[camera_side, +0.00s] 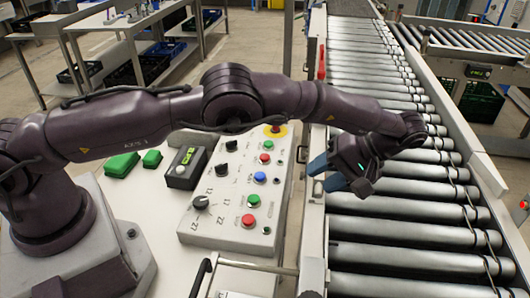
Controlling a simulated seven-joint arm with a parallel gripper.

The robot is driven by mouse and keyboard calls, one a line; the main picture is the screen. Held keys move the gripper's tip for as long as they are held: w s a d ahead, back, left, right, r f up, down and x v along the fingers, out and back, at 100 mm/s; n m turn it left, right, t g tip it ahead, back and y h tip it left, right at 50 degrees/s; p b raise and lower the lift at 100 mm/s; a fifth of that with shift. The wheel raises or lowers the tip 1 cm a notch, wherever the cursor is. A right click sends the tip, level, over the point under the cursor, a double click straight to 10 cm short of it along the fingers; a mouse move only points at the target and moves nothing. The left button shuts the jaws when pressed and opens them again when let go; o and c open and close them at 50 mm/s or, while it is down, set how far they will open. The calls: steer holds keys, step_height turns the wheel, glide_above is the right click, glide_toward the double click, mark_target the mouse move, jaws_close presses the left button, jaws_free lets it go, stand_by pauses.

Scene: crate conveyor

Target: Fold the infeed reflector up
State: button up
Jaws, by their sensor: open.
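My gripper (326,174) hangs over the left side rail (313,222) of the roller conveyor, beside the control panel. Its two blue fingers point left and stand apart, with nothing visible between them. I cannot pick out the infeed reflector for certain; it may be hidden behind my gripper or too small to tell. A red upright piece (322,62) stands on the same rail farther back, well away from my gripper; I cannot tell what it is.
The conveyor rollers (400,226) are bare. The control panel (230,207) with knobs, coloured buttons and a yellow-ringed stop button is left of the rail. A black-and-green device (187,168) and two green blocks (122,165) lie farther left. A black handle (201,276) stands in front.

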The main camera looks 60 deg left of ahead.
steer(key=s+a+r, duration=0.4)
steer(key=s+r, duration=0.4)
steer(key=s, duration=0.4)
steer(key=shift+s+r, duration=0.2)
steer(key=shift+r, duration=0.1)
steer(key=s+a+r+m+t+h, duration=0.6)
steer(key=s+a+r+m+t, duration=0.3)
steer(key=s+r+t, duration=0.3)
steer(key=shift+s+a+r+h, duration=0.3)
steer(key=shift+a+r, duration=0.4)
steer(key=shift+a, duration=0.2)
